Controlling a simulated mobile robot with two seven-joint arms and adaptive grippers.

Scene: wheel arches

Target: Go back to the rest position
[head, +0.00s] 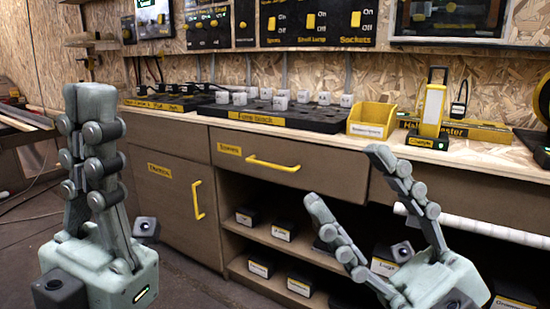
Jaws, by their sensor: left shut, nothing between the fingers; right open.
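My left gripper (90,95) stands upright at the left of the head view, fingers pointing up. Its fingers are together with nothing between them. My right gripper (345,178) is at the lower right, fingers pointing up and to the left. Its fingers are spread wide and the space between them is empty. Both grippers are in front of the workbench and touch nothing that I can see. The upper arm links are out of view.
A workbench (200,115) with a cupboard, a drawer and open shelves spans the view. On it are a black tray of white blocks (270,118), a yellow bin (371,121) and a yellow-white lamp (432,110). Black boxes (283,231) sit on the shelves. Floor shows at left.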

